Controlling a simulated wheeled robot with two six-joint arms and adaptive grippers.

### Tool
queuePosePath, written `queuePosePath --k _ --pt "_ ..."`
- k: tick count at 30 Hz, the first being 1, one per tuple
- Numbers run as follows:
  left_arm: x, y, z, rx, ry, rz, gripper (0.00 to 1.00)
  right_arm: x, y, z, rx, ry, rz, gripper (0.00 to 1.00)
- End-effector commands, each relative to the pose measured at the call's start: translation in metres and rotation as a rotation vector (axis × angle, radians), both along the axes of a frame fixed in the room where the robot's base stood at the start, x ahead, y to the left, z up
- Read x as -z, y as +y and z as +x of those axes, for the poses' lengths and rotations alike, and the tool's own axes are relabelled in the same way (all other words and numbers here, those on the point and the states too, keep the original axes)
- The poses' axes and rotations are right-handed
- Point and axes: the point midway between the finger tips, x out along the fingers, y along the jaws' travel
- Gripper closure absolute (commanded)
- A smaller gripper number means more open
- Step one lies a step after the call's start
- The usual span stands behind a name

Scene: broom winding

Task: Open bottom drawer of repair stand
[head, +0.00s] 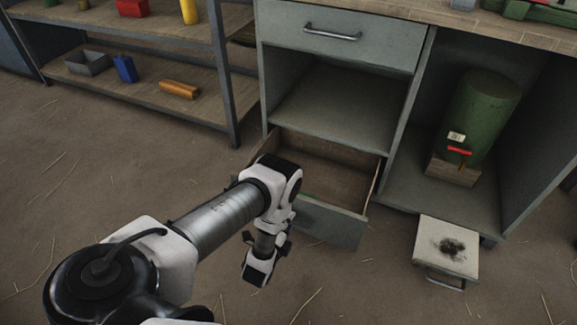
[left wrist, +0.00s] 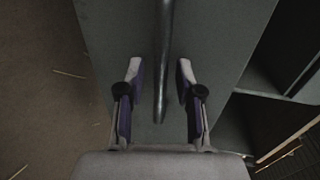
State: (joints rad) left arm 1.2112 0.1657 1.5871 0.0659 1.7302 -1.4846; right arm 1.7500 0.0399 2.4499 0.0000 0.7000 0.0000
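The repair stand (head: 343,98) is a grey-green cabinet. Its bottom drawer (head: 333,226) is pulled out, with its brown, empty-looking interior (head: 325,168) showing in the head view. My left gripper (head: 260,262) is low in front of the drawer's left part; its fingertips are hard to make out there. In the left wrist view, my left gripper (left wrist: 158,95) is open, with its two fingers apart on either side of the metal bar handle (left wrist: 164,50). A gap shows on both sides of the bar. The drawer front (left wrist: 215,50) lies behind it. My right gripper is not in view.
The upper drawer (head: 340,38) is closed. A green cylinder (head: 480,115) stands in the right bay, above a small pulled-out drawer or box (head: 445,248) with a dark stain. A shelf rack (head: 150,85) with small items stands left. The floor in front is clear.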

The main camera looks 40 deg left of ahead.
Motion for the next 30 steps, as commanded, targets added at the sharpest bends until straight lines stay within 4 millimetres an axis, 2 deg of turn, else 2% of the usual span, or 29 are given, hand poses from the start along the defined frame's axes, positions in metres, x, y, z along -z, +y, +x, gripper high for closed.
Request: queuePosePath --k 7,10,18,21,30 --pt "0.0 0.0 0.0 -0.001 -0.001 0.0 0.63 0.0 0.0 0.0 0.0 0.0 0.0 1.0" --pt "-0.001 -0.001 -0.008 -0.001 0.001 0.0 0.63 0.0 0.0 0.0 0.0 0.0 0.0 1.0" --pt "-0.011 -0.013 -0.057 -0.001 0.003 0.0 0.63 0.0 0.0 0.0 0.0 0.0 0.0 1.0" --pt "-0.014 -0.016 -0.068 0.0 0.002 0.0 0.63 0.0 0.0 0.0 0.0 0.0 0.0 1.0" --pt "-0.015 -0.017 -0.072 0.0 -0.001 0.0 0.63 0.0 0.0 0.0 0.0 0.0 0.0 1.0"
